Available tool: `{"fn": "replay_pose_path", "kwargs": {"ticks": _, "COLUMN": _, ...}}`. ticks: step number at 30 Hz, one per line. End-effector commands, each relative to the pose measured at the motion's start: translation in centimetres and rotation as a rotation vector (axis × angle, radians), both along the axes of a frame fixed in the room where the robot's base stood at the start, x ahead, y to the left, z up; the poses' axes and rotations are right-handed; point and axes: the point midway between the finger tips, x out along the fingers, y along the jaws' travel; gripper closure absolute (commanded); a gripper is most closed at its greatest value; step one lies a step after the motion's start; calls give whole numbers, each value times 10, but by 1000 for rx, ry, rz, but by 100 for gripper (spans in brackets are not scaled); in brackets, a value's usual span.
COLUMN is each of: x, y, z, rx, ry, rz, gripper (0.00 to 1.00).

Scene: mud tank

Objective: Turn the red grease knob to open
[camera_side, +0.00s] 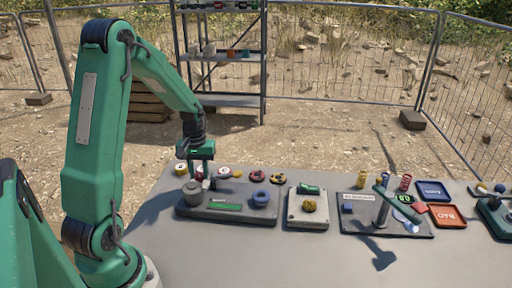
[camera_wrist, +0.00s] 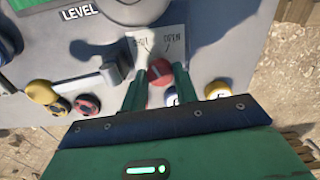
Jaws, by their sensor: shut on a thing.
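The red grease knob (camera_wrist: 159,72) shows in the wrist view as a round red top at the middle. My gripper (camera_wrist: 158,84) is shut on it, one green finger on each side. Just beyond it is a pale plate (camera_wrist: 158,46) with two marks, upside down in this view; the right one reads OPEN. Which mark the knob points at cannot be told. In the side view my gripper (camera_side: 200,170) points down at the back left of the bench, by the dark grey panel (camera_side: 240,215). The knob cannot be clearly picked out there.
A grey cylinder (camera_side: 192,191) and a blue ring (camera_side: 260,198) stand on the panel. In the wrist view, a grey block (camera_wrist: 112,70) is close left of my fingers. Several round pieces, including a yellow one (camera_wrist: 41,91), lie nearby. The bench front is clear.

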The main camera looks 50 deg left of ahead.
Motion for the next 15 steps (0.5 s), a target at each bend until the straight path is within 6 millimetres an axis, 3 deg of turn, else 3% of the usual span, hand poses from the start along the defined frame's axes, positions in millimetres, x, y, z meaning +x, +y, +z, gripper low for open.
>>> {"fn": "replay_pose_path", "kwargs": {"ticks": 15, "x": 0, "y": 0, "z": 1, "rx": 1, "ry": -1, "rz": -441, "gripper": 94}}
